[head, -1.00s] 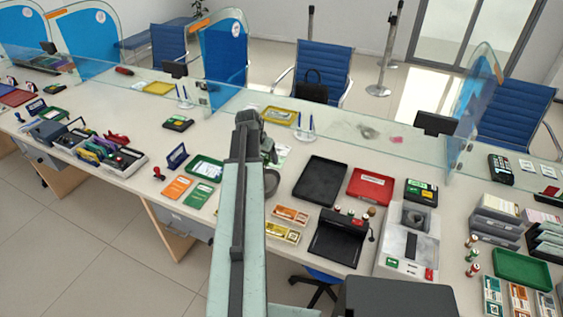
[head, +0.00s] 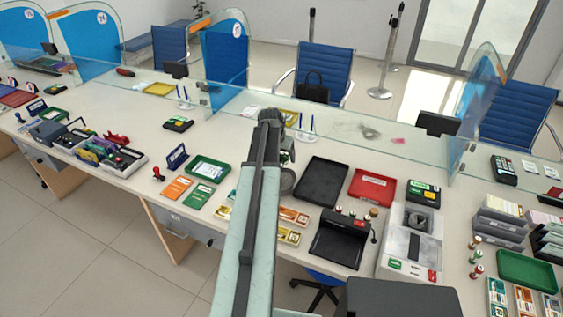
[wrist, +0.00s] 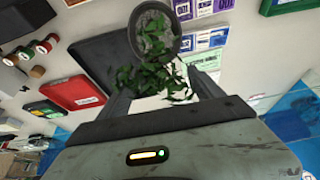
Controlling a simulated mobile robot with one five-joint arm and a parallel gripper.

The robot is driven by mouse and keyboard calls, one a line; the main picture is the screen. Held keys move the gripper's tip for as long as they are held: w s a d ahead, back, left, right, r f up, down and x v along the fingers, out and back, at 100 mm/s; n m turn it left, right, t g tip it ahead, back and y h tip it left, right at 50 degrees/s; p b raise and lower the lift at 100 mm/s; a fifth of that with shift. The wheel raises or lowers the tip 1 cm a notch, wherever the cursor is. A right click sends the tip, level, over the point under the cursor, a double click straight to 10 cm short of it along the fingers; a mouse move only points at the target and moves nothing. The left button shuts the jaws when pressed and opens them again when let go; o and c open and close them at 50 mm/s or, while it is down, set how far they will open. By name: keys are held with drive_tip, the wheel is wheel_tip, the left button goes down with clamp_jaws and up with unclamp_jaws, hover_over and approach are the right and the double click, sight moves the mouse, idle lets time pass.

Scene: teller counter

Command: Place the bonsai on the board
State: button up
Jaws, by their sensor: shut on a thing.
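The bonsai (wrist: 155,32) has green leaves and a round grey pot. My gripper (wrist: 162,78) is shut on it, with the foliage between the fingers and the pot beyond them. In the head view the gripper (head: 287,148) and the dark pot (head: 288,184) show partly behind my arm. A flat black tray-like piece, perhaps the board (head: 320,182), lies on the counter just right of the pot. In the wrist view this black piece (wrist: 100,62) is left of the bonsai. The pot appears above the counter; its exact height cannot be told.
A red tray (head: 372,186) lies right of the black piece. A black stand (head: 341,240) and a grey machine (head: 412,235) are in front. Banknote bundles (head: 293,216) lie near my arm. A glass partition (head: 345,130) runs behind.

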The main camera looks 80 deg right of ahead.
wheel_tip(320, 180, down, 2)
drive_tip(key=shift+f+b, duration=0.2)
drive_tip(key=shift+b, duration=0.65)
drive_tip(key=shift+r, duration=0.1)
drive_tip(key=o, duration=2.1)
drive_tip(key=shift+w, duration=0.1)
drive_tip(key=p+v, duration=1.1)
drive_tip(key=v, duration=0.1)
drive_tip(key=shift+r, duration=0.15)
